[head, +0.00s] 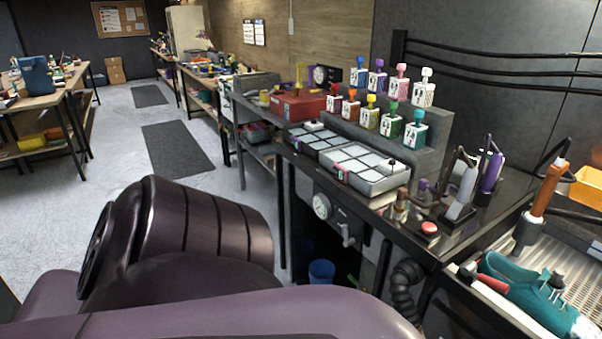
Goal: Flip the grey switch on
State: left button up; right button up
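A small grey lever-shaped handle (347,233) sits on a dark panel on the bench front, beside a round white gauge (322,206). It looks like the grey switch, but I cannot be sure, and whether it is on or off cannot be told. A purple arm link of mine fills the lower left and bottom of the head view. Neither of my grippers shows in it.
A red button (428,229) and upright handled tools (462,185) stand on the bench right of two trays of grey pads (362,165). Several colored bottles (390,120) stand on steps behind. A teal sneaker (540,297) lies at lower right. The floor at left is open.

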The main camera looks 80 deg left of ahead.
aim_at(347, 242)
jog(key=u, duration=2.05)
jog(key=i+j+z, duration=0.15)
jog(key=j, duration=0.2)
jog(key=i+j+z, duration=0.1)
jog(key=i+j, duration=0.15)
jog(key=j, duration=0.1)
